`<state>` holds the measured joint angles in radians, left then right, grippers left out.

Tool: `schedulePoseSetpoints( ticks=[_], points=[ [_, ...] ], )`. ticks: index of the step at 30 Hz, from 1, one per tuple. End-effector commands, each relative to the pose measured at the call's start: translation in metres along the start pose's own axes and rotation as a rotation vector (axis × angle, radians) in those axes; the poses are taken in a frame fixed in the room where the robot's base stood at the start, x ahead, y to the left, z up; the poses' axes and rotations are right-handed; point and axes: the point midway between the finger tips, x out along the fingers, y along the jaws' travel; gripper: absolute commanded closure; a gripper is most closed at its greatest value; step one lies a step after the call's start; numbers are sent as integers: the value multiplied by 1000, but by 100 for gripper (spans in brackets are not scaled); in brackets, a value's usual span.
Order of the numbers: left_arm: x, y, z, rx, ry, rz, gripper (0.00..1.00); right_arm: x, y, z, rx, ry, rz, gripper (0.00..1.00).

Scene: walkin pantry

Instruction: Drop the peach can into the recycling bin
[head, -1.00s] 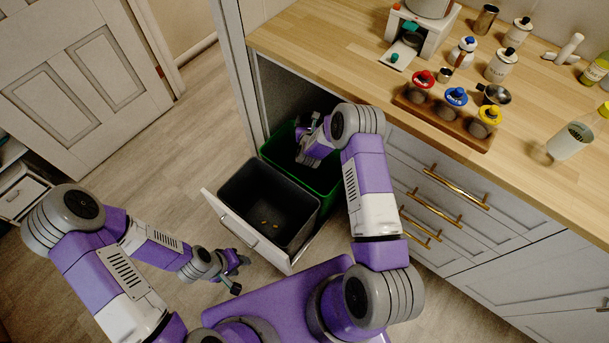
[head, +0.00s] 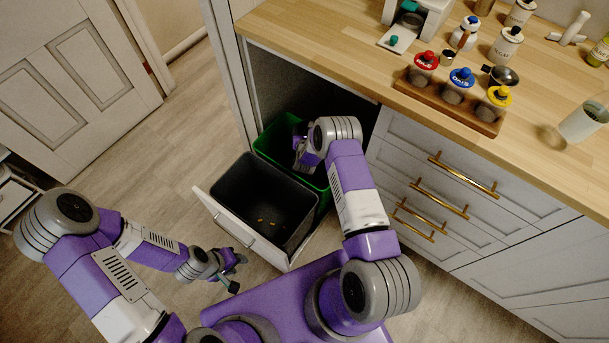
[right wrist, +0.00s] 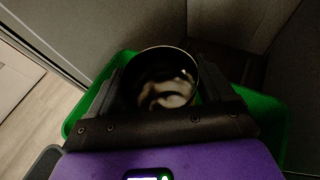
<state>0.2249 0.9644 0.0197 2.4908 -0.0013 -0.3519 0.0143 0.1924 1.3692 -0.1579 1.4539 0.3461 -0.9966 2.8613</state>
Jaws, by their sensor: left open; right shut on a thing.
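The peach can (right wrist: 165,80) is an open-ended metal cylinder in the right wrist view, with a bright rim and a shiny interior. My right gripper (right wrist: 165,98) is shut on it, one finger on each side. In the head view my right gripper (head: 300,150) is over the green bin (head: 268,138), and the can cannot be made out there. The green bin's rim also shows below the can in the right wrist view (right wrist: 268,112). My left gripper (head: 232,272) is open and empty, low in front of the pull-out drawer.
A dark grey bin (head: 235,185) with small yellowish scraps stands in front of the green one in the pull-out, behind a white front panel (head: 240,232). The wooden counter (head: 345,65) overhangs the cabinet opening. Jars and a mug stand on it.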

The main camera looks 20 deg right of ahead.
Motion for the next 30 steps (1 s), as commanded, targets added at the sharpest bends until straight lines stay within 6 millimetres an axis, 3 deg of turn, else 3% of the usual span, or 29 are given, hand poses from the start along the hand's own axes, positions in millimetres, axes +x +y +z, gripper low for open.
schedulePoseSetpoints(
  ticks=[7,8,11,20,30],
  points=[
    [0,0,0,0,0,0,57,0,0,0,0,-1,0,63],
    [0,0,0,0,0,0,57,0,0,0,0,-1,0,14],
    [0,0,0,0,0,0,57,0,0,0,0,-1,0,0],
    [-2,1,0,0,0,0,57,-4,0,0,-1,1,-1,0],
    [-23,9,1,0,0,0,57,-53,0,2,0,2,0,0]
  ],
)
